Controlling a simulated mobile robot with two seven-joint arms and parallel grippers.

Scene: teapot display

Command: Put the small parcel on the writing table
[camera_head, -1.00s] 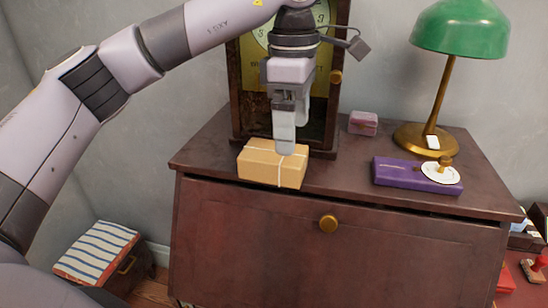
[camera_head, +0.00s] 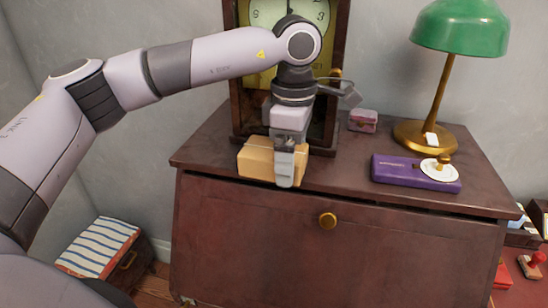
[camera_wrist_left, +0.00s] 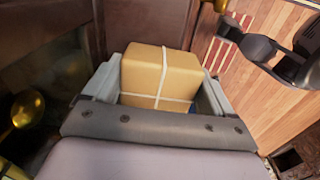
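The small parcel (camera_head: 256,161), a tan box tied with white string, sits near the front edge of a dark wooden cabinet top (camera_head: 345,178). My left gripper (camera_head: 284,168) points down over its right part, one finger in front and the other hidden behind it. In the left wrist view the parcel (camera_wrist_left: 160,75) lies between the two spread fingers, with a thin gap at the right finger; firm contact is not visible. A red-topped table (camera_head: 520,285), perhaps the writing table, shows partly at the lower right edge. My right gripper is not in view.
A clock in a wooden case (camera_head: 240,90) stands close behind the gripper. A pink box (camera_head: 363,121), a green lamp (camera_head: 460,30) and a purple box (camera_head: 400,170) with a white disc occupy the right. Stamps (camera_head: 532,264) lie on the red table.

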